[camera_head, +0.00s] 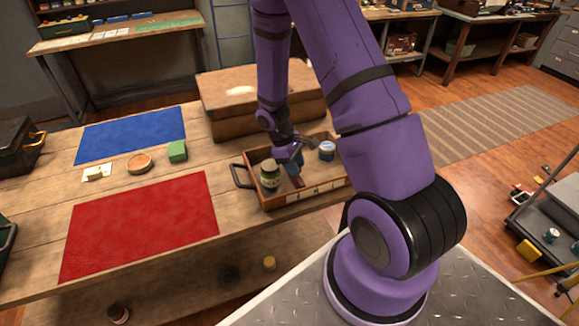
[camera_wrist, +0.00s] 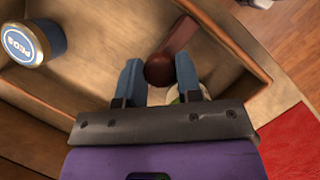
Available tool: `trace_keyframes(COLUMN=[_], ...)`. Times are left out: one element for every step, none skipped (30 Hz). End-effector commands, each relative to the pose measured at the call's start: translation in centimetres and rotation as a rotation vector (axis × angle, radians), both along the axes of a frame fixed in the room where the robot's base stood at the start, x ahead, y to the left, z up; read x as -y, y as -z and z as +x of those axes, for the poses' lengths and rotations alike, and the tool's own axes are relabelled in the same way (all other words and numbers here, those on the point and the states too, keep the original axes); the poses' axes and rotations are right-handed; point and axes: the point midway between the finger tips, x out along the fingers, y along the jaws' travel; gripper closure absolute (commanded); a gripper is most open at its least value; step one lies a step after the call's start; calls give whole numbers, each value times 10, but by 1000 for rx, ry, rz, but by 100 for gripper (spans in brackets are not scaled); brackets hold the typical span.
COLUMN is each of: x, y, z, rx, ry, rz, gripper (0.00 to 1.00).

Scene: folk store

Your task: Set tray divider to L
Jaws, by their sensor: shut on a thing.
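The wooden tray (camera_head: 265,203) stands on the table below my arm, with several small pale labels along its front wall, too small to read. The divider is a reddish-brown bar (camera_head: 298,182) in the tray's middle; it also shows in the wrist view (camera_wrist: 182,33) with a round knob (camera_wrist: 158,68) at its end. My gripper (camera_wrist: 159,74) has its two blue fingers on either side of the knob, shut on it. In the head view my gripper (camera_head: 297,161) is low inside the tray. Which label the divider lines up with cannot be told.
A dark jar (camera_head: 270,174) stands in the tray's left part, and a blue-and-white tin (camera_head: 327,150) in its right part. A wooden box (camera_head: 225,105) is behind the tray. Red (camera_head: 140,225) and blue (camera_head: 130,134) mats lie to the left.

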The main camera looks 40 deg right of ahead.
Motion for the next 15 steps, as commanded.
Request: trace_keyframes(x=[15,23,35,44,52,61,69,75,82,87,91,95,97,99,100], y=[0,0,0,0,0,0,0,0,0,0,0,0,0,0,0], z=[-4,-6,-10,-12,-15,-17,-19,-21,-23,-24,-25,-27,-27,-28,-28], rx=[1,1,1,1,1,2,2,2,2,3,3,3,3,3,3], ry=[9,7,9,8,10,7,7,6,5,5,4,2,2,1,1], rz=[-2,-2,-2,-2,-3,-1,-2,-2,-2,-2,-2,-1,-1,-1,-1], gripper=[100,100,100,100,100,100,100,100,100,100,100,100,100,100,100])
